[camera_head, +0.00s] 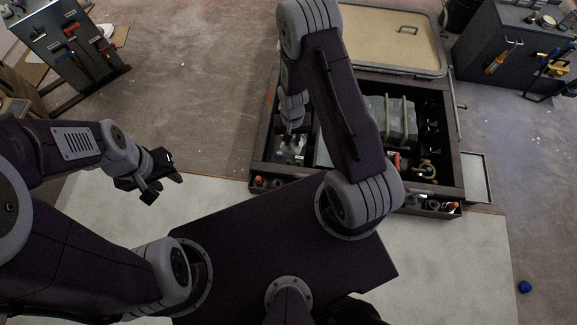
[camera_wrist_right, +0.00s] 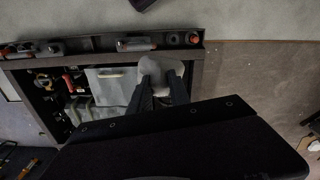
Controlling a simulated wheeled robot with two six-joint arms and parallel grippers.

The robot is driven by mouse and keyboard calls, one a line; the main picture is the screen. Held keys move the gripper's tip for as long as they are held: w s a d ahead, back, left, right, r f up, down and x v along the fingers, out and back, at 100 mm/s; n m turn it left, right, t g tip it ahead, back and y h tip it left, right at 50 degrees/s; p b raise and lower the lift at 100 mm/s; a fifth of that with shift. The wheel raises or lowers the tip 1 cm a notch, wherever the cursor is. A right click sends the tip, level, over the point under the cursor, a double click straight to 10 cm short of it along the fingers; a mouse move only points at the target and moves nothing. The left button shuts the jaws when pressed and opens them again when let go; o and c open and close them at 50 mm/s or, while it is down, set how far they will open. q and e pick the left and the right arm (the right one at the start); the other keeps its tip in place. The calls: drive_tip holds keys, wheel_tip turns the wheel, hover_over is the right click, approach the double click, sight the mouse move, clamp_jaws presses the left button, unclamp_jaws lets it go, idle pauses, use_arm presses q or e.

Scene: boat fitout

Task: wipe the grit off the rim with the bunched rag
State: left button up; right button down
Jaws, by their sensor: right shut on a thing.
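My right gripper (camera_head: 291,137) points down over the left part of a dark open-topped box, shut on the bunched rag (camera_head: 290,154). In the right wrist view, the pale grey rag (camera_wrist_right: 160,68) bulges around the fingertips (camera_wrist_right: 163,82), close to the box's end wall. The box's dark rim (camera_head: 262,140) runs around the compartments; it also shows in the right wrist view (camera_wrist_right: 195,75). I cannot make out grit on it. Whether the rag touches the rim is unclear. My left gripper (camera_head: 165,189) is open and empty, left of the box above the floor.
Inside the box are a grey strapped case (camera_head: 390,118) and several tools. A narrow front tray (camera_head: 430,207) holds small items. A beige panel (camera_head: 375,35) lies behind the box. A tool board stands at the far left, a dark cabinet (camera_head: 510,55) at right. A blue ball (camera_head: 524,287) lies on the floor.

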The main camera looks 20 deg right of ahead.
drive_tip(key=w+f+m+b, duration=0.3)
drive_tip(key=f+b, duration=0.7)
drive_tip(key=f, duration=0.4)
drive_tip(key=w+f+m+b, duration=0.3)
drive_tip(key=f+b, duration=0.8)
drive_tip(key=f, duration=0.3)
drive_tip(key=shift+d+f+m, duration=0.15)
drive_tip(key=shift+d+m, duration=0.05)
drive_tip(key=shift+m, duration=0.1)
drive_tip(key=shift+f+b, duration=0.1)
drive_tip(key=shift+b, duration=0.2)
